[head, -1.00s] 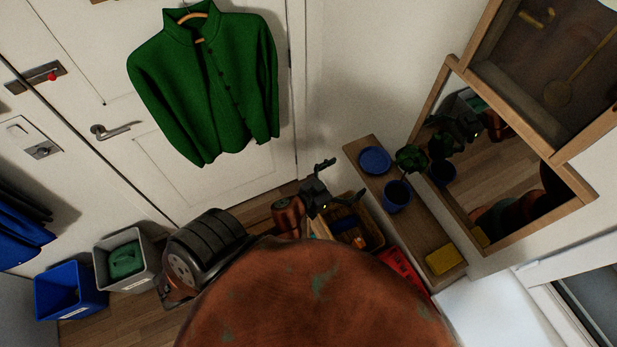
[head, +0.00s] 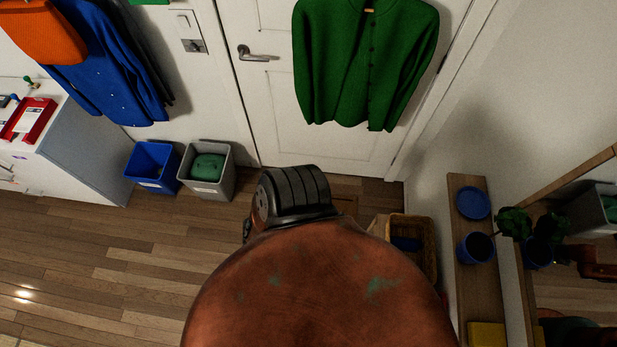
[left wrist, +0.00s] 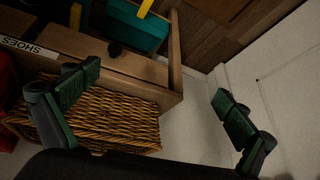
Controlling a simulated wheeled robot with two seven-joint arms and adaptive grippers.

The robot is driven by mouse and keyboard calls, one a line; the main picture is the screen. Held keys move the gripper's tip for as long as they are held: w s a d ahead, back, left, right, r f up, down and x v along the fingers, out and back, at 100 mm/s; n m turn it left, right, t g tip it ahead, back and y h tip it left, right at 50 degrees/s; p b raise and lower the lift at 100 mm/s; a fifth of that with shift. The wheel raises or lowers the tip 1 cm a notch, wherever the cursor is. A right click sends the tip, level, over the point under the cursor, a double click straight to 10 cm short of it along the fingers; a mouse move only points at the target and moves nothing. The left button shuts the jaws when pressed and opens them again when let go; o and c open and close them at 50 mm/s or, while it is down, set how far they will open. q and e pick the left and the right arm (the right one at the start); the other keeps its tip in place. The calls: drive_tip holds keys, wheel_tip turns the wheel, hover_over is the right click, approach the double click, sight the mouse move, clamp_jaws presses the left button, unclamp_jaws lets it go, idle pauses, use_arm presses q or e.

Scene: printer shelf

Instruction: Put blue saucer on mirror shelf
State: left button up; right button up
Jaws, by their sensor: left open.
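The blue saucer (head: 473,203) lies flat near the far end of the narrow wooden mirror shelf (head: 470,292), beside the mirror (head: 578,295) on the right of the head view. A blue pot (head: 476,248) stands on the same shelf, just nearer than the saucer and apart from it. My left gripper (left wrist: 155,100) shows in the left wrist view with its two fingers spread wide and nothing between them. It is not visible in the head view. My right gripper is in neither view.
A wicker basket (left wrist: 100,118) and a wooden drawer labelled SHOES (left wrist: 90,48) are below my left gripper. A yellow item (head: 486,334) sits on the shelf's near end. Blue (head: 154,166) and grey (head: 207,172) bins stand by the door. The floor at left is clear.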

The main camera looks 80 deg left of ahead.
use_arm(q)
drive_tip(key=s+d+f+g, duration=0.1)
drive_tip(key=s+f, duration=0.4)
drive_tip(key=s, duration=0.5)
drive_tip(key=s+d+f+g, duration=0.2)
drive_tip(key=s+f, duration=0.3)
drive_tip(key=s, duration=0.6)
drive_tip(key=shift+f+g, duration=0.25)
drive_tip(key=shift+g, duration=0.55)
drive_tip(key=shift+d, duration=0.1)
